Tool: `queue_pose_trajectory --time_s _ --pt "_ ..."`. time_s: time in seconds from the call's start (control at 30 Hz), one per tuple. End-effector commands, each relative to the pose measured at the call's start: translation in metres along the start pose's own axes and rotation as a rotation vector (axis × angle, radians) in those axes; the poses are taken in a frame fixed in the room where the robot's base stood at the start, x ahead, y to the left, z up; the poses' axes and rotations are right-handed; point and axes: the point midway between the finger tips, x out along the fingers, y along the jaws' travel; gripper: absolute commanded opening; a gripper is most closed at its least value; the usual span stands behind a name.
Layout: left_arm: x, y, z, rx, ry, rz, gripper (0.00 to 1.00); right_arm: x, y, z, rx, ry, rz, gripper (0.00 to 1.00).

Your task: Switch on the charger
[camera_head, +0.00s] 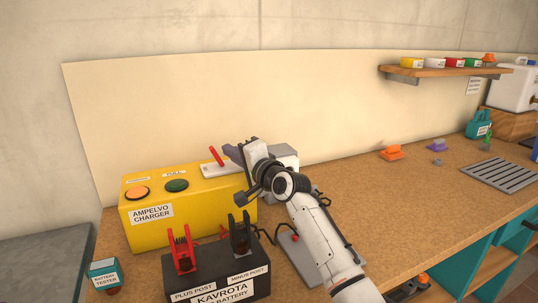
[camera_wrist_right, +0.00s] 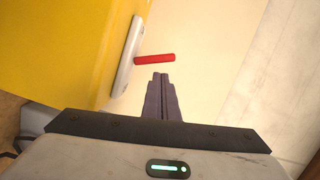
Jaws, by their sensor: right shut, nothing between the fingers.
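The yellow charger (camera_head: 190,222), labelled AMPELVO CHARGER, stands on the workbench at left centre. Its top carries an orange round part (camera_head: 137,193), a green round part (camera_head: 176,186) and a light plate with a red lever (camera_head: 217,156). The lever leans up and to the left in the head view. In the right wrist view the red lever (camera_wrist_right: 155,58) sticks out from the plate (camera_wrist_right: 128,57). My right gripper (camera_head: 230,151) is shut and empty beside the lever. Its fingertips (camera_wrist_right: 160,76) point at the lever with a small gap seen. My left gripper is out of view.
A black KAVROTA battery (camera_head: 217,273) stands in front with a red clamp (camera_head: 182,250) and a black clamp (camera_head: 240,233) on top. A teal battery tester (camera_head: 104,274) is at left. The bench is mostly clear at right, before a grey grille (camera_head: 502,173).

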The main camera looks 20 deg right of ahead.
Motion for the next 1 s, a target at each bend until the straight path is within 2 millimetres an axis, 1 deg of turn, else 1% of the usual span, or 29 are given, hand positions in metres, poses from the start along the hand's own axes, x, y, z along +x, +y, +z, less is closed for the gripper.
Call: queue_pose_trajectory --time_s 0.13,0.27,0.37,0.43,0.47,0.5,0.8,1.0 --pt "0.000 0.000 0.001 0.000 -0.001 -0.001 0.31 0.000 0.001 0.000 0.003 0.000 0.001 0.00" --pt "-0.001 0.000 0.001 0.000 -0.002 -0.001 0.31 -0.003 -0.001 -0.008 0.003 0.001 0.001 0.00" --pt "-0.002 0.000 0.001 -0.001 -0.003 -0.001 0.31 -0.007 -0.006 -0.023 0.001 0.002 -0.001 0.00" --pt "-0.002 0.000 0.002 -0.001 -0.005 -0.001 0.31 -0.011 -0.009 -0.037 -0.001 0.001 0.000 0.00" --pt "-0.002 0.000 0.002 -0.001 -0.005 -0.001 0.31 -0.014 -0.009 -0.039 -0.001 -0.001 0.000 0.00" --pt "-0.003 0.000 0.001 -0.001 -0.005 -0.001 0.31 -0.021 -0.009 -0.035 0.001 -0.004 0.000 0.00" --pt "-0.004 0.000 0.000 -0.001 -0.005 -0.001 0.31 -0.072 -0.011 -0.035 0.001 -0.003 0.000 0.00" --pt "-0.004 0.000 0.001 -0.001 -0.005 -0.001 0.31 -0.099 -0.013 -0.035 0.001 -0.002 0.002 0.00"
